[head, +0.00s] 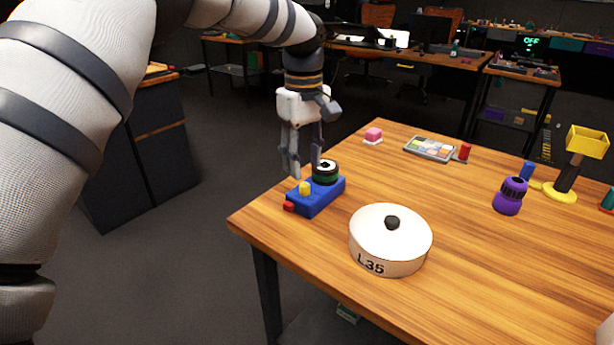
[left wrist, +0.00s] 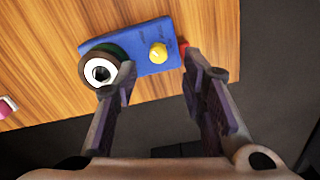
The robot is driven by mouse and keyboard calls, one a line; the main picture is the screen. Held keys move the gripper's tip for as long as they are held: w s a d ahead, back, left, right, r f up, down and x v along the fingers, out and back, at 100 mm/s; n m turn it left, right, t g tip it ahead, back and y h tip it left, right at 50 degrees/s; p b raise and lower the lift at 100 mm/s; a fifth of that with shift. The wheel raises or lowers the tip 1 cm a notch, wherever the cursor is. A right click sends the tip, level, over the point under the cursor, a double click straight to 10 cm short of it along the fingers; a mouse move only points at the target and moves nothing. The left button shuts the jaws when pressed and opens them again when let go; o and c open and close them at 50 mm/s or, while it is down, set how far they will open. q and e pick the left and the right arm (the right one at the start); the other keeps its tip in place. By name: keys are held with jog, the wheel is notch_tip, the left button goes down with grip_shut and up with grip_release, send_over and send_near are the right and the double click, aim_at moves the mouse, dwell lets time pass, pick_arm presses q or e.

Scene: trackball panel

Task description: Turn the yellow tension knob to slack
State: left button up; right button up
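The yellow tension knob (head: 305,188) stands on top of the blue panel (head: 322,200) near the table's left corner. It also shows in the left wrist view (left wrist: 158,53). A round trackball housing (head: 326,173), black and green with a white ring, sits on the panel behind the knob; it also shows in the left wrist view (left wrist: 101,70). A small red part (head: 289,206) is at the panel's near end. My left gripper (head: 304,166) points down above the panel, open and empty. In the left wrist view the knob lies between its spread fingers (left wrist: 158,78), apart from both. My right gripper is not in view.
A white round lidded tin (head: 408,240) marked L35 stands right of the panel. A purple object (head: 510,196) stands at right. The table's left edge is close to the panel.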

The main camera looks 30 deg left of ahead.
aim_at(305, 185)
pick_arm(q)
notch_tip(305, 185, down, 5)
jog(key=shift+f, duration=0.15)
jog(key=shift+w, duration=0.1)
jog(key=shift+c, duration=0.4)
grip_shut()
